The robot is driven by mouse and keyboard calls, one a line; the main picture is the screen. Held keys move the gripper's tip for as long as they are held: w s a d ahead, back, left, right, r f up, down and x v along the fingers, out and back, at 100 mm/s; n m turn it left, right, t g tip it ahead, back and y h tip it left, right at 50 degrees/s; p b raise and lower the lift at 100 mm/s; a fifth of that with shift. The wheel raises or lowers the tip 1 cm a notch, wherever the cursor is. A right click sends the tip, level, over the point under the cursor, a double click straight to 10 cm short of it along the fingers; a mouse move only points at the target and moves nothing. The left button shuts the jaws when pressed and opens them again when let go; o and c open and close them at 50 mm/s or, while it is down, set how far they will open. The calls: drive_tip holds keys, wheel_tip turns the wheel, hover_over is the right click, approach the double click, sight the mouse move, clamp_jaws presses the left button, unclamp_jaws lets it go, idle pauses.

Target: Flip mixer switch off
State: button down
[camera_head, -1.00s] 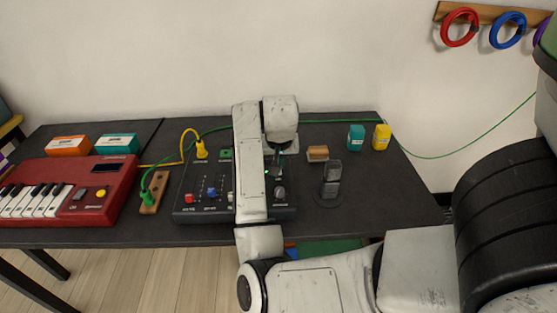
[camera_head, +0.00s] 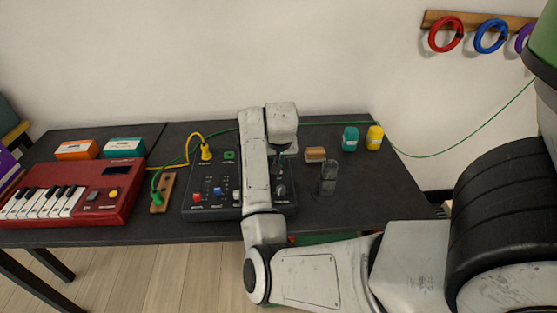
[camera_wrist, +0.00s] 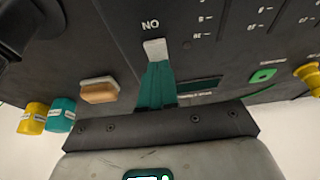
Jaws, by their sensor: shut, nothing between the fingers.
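The mixer (camera_head: 211,205) is a dark panel with sliders, knobs and plugs, lying on the black table; my arm covers part of it in the head view. In the wrist view its panel (camera_wrist: 225,65) fills much of the picture. The mixer switch (camera_wrist: 154,48) is a small pale lever beside a label that reads "NO" in this view, apparently an upside-down "ON". My gripper (camera_wrist: 156,68) has teal fingers, shut and empty. Its tips are right at the switch, overlapping its near end in the picture; whether they touch I cannot tell.
A wood-and-grey block (camera_head: 316,154), a teal container (camera_head: 350,139) and a yellow container (camera_head: 375,138) stand right of the mixer. A dark upright object (camera_head: 328,178) is close by. A red keyboard (camera_head: 118,185) and a wooden strip with a green plug (camera_head: 163,192) are left.

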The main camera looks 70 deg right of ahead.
drive_tip(key=shift+s+a+f+p, duration=0.35)
drive_tip(key=shift+s+a+f, duration=0.35)
drive_tip(key=shift+a, duration=0.2)
drive_tip(key=shift+w, duration=0.1)
drive_tip(key=shift+r+p, duration=0.7)
drive_tip(key=shift+p, duration=0.05)
wheel_tip(320, 180, up, 4)
drive_tip(key=p, duration=0.3)
drive_tip(key=shift+w+a+f, duration=0.1)
drive_tip(key=v, duration=1)
drive_tip(key=shift+w, duration=0.15)
